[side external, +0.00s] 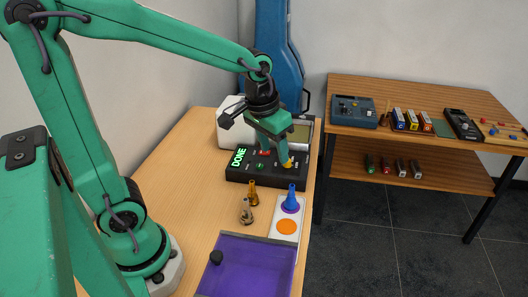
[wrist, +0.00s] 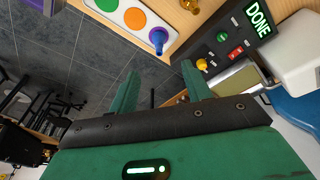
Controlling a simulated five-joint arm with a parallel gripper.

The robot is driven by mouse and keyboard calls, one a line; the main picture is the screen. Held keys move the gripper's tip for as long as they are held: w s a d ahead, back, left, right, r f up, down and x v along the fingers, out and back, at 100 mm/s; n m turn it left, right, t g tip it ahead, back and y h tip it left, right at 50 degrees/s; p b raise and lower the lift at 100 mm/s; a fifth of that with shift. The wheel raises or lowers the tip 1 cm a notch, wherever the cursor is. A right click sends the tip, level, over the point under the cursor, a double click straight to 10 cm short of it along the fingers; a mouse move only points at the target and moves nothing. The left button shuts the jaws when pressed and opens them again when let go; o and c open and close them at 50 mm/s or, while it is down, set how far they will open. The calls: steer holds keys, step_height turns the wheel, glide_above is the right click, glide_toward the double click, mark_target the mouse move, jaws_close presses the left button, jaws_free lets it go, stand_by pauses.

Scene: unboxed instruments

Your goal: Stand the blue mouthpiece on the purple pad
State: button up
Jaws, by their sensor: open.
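The blue mouthpiece (side external: 291,199) stands upright on the purple pad (side external: 291,209), at the far end of a white strip (side external: 274,233). In the wrist view the blue mouthpiece (wrist: 157,37) covers much of the purple pad (wrist: 164,48). My gripper (side external: 276,152) is open and empty. It is over the black control box (side external: 240,179), behind the mouthpiece and apart from it. In the wrist view the two green fingers of my gripper (wrist: 160,72) are spread with nothing between them.
The box has a lit green DONE sign (side external: 239,156), a yellow knob (wrist: 201,64) and a red button (wrist: 236,52). A brass mouthpiece (side external: 252,193) and a silvery one (side external: 246,212) stand left of the strip. A purple tray (side external: 245,270) lies in front.

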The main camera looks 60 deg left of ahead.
steer(key=s+r+m+t, duration=0.1)
steer(key=s+r+t, duration=0.2)
steer(key=s, duration=0.8)
steer(key=shift+s+a+r, duration=0.2)
steer(key=shift+a+r, duration=0.15)
steer(key=shift+r, duration=0.65)
steer(key=shift+c, duration=0.4)
steer(key=shift+w+r, duration=0.1)
steer(key=shift+w, duration=0.05)
